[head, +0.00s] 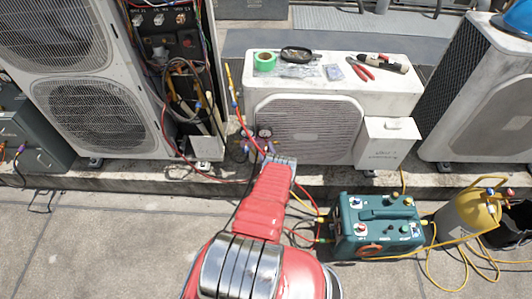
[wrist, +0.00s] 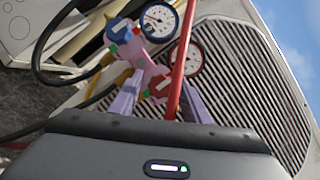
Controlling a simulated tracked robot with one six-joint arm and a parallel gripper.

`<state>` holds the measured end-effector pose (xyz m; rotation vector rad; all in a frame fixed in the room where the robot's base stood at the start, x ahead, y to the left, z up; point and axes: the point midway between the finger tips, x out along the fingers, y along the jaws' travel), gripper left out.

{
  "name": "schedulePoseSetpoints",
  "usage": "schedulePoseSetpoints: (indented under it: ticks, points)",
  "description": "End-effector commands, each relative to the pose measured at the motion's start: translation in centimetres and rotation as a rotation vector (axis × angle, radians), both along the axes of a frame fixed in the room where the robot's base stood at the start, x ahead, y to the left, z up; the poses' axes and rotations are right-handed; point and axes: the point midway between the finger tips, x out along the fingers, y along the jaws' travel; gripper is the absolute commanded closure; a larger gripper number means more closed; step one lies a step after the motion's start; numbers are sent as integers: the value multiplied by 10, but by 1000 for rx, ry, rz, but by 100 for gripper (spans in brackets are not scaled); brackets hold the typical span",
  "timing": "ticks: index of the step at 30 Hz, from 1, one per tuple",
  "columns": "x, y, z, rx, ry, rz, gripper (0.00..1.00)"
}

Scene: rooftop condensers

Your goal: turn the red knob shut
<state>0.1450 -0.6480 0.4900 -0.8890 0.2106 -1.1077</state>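The red knob (wrist: 159,86) shows in the wrist view on a pink and purple gauge manifold (wrist: 132,48), between two lavender finger-like parts of my gripper (wrist: 162,92). These parts stand apart on either side of the knob; I see no clear contact. A blue knob (wrist: 113,24) sits higher on the left. Two round gauges, one white-faced (wrist: 158,20) and one red-rimmed (wrist: 188,60), sit above and to the right. In the head view the gauges (head: 264,133) show just beyond my red arm, which hides my gripper and the red knob.
A red hose (wrist: 183,50) crosses close to the red knob, and dark hoses run at left. Behind is the condenser grille (head: 308,125). A teal machine (head: 378,226) and a yellow cylinder (head: 467,214) stand at right on the floor. Paving at front left is clear.

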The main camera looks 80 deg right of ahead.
Motion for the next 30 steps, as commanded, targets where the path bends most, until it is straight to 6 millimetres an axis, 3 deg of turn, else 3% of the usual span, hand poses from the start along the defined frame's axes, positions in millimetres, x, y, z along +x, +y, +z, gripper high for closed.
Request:
schedulePoseSetpoints:
  ticks: [11, 24, 30]
  points:
    - [-2, 4, -1, 0, 0, 1, 56]
    - [-29, 51, -17, 1, 0, -1, 56]
    - [-36, 63, -21, 0, 0, 0, 56]
